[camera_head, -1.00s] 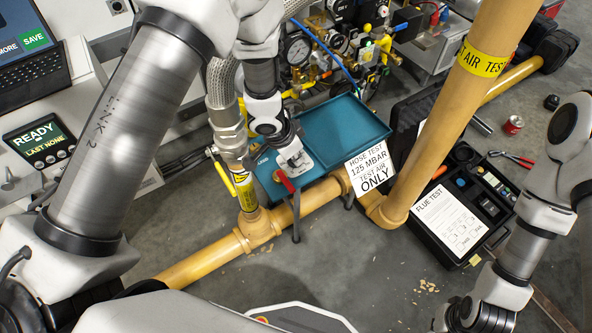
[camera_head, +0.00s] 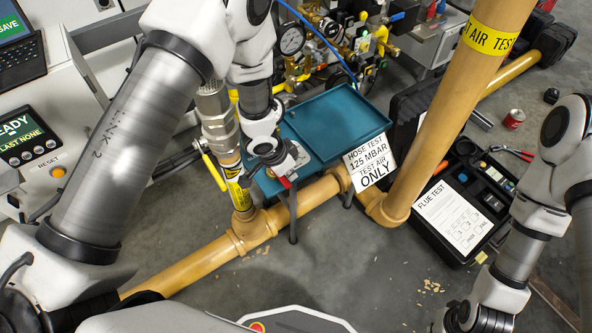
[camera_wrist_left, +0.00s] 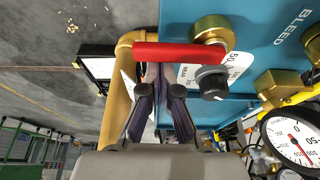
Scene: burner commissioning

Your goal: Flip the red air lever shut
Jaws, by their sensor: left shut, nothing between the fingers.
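The red air lever (camera_wrist_left: 180,53) lies across the upper middle of the left wrist view, running left from a brass valve (camera_wrist_left: 212,32) on the blue panel (camera_wrist_left: 265,60). In the head view only a small red bit of the lever (camera_head: 285,183) shows below my left gripper (camera_head: 289,168), which hides most of it. My left gripper is shut and empty. In the left wrist view its dark fingertips (camera_wrist_left: 160,92) are just below the lever in the picture; I cannot tell whether they touch it.
A black knob (camera_wrist_left: 212,82) sits close beside the lever. Yellow pipe (camera_head: 300,200) runs below the panel, with a yellow-handled valve (camera_head: 215,170) to its left. Pressure gauges (camera_head: 291,39) stand behind. An open black case (camera_head: 465,215) lies on the floor at right.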

